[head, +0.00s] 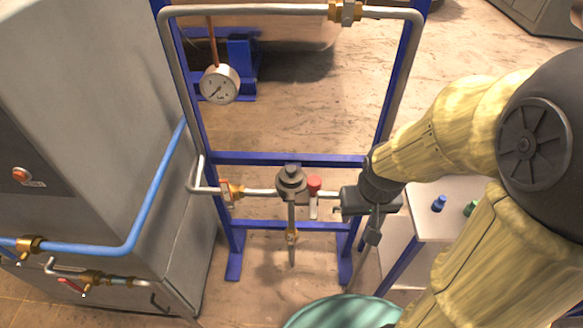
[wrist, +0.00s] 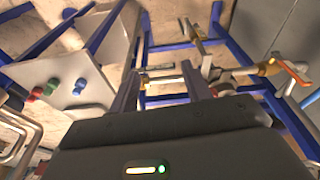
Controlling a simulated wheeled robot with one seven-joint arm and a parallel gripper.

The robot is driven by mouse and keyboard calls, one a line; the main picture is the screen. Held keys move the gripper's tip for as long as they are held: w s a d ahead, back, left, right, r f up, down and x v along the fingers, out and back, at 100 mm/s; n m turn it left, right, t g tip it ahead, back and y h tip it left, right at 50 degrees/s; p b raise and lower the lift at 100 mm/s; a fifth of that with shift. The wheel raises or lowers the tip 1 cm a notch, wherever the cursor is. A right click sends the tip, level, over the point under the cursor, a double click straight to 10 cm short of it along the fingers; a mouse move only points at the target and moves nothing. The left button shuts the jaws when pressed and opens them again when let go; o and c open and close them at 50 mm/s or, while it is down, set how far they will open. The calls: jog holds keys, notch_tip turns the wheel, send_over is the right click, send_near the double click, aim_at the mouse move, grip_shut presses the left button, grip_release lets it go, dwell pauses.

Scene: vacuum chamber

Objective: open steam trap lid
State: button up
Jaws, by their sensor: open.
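The steam trap (head: 291,193) is a dark grey round body on the horizontal pipe of the blue frame in the head view. Its lid (head: 291,174) is a dark stepped cap, seated on top. My gripper (head: 338,203) is to the right of the trap, apart from it, beyond a red-topped valve handle (head: 314,185). In the wrist view, the two dark fingers of my gripper (wrist: 160,85) are spread apart, with nothing held between them. Pipes and frame bars show past the fingers; I cannot clearly pick out the trap lid there.
A grey cabinet (head: 90,100) stands at the left. A white table (head: 430,228) with small coloured knobs is at the right. A teal round container (head: 335,312) is at the bottom.

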jog(key=w+a+f+n+h, duration=0.1)
jog(key=a+f+n+h, duration=0.1)
jog(key=n, duration=0.3)
jog(key=w+a+f+n+g+h+b, duration=0.1)
jog(key=w+a+f+n+h, duration=0.1)
jog(key=a+f+n+h, duration=0.1)
jog(key=w+a+f+n+h+b, duration=0.1)
jog(key=w+a+f+n+h, duration=0.1)
jog(key=n, duration=0.5)
jog(key=shift+a+f+g+h, duration=0.2)
jog(key=shift+a+h, duration=0.15)
jog(key=shift+a, duration=0.2)
jog(key=shift+a+f+g+h, duration=0.1)
jog(key=shift+a+f+h, duration=0.2)
jog(key=shift+a, duration=0.25)
jog(key=shift+a+f+g+h, duration=0.15)
jog(key=shift+a+h, duration=0.2)
jog(key=shift+a, duration=0.2)
jog(key=n+t+h+b, duration=0.1)
jog(key=n+t+h, duration=0.3)
jog(key=n+t, duration=0.75)
send_near(287, 171)
jog(key=v, duration=0.6)
jog(key=shift+s+f+m, duration=0.1)
jog(key=shift+f+m, duration=0.15)
jog(key=shift+d, duration=0.1)
